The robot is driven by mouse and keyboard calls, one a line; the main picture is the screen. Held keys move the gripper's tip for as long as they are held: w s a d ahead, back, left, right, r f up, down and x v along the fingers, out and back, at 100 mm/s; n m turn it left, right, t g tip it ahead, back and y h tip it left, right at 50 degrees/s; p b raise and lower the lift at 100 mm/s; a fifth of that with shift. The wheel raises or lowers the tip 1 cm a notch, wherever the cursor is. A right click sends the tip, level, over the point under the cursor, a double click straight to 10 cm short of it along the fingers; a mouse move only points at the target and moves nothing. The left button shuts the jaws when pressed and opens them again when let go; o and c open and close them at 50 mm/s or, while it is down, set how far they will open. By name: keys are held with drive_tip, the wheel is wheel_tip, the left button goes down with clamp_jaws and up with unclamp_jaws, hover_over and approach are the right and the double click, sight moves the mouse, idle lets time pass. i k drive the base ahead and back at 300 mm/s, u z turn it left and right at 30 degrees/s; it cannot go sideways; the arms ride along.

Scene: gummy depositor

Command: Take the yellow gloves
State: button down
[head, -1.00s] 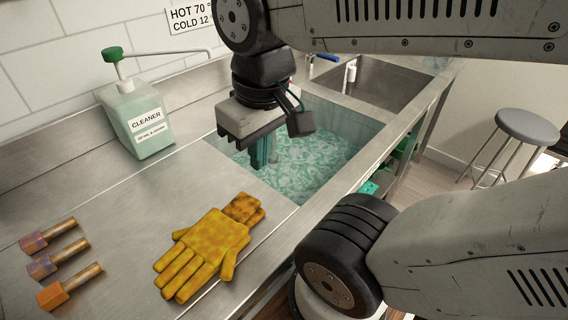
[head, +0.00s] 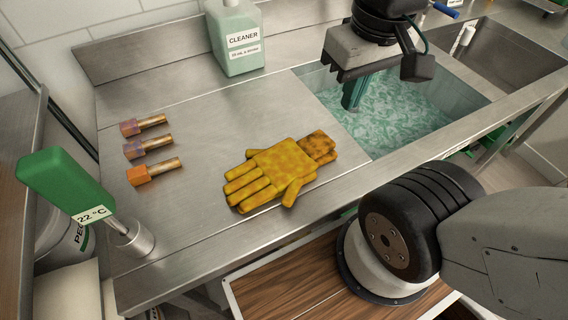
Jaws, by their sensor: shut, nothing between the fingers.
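The yellow gloves (head: 268,172) lie flat on the steel counter in the head view, stacked one on the other. They have brownish stains, and their fingers point to the lower left. My gripper (head: 352,98) hangs over the near-left part of the sink basin, to the upper right of the gloves and apart from them. Its green fingers are together and hold nothing. The fingertips are close to the foamy water, and I cannot tell whether they touch it.
A cleaner bottle (head: 237,42) stands at the back of the counter. Several small brushes or nozzles with orange and purple ends (head: 152,172) lie left of the gloves. A green thermometer (head: 75,190) stands at the left edge. The sink (head: 400,105) holds foamy water. Bare counter surrounds the gloves.

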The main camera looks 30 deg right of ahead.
sight(282, 169)
drive_tip(key=u, duration=0.15)
drive_tip(key=k, duration=0.6)
drive_tip(key=u, duration=0.55)
drive_tip(key=k, duration=1)
drive_tip(key=z, duration=1.1)
drive_tip(key=i, duration=1)
drive_tip(key=z, duration=0.05)
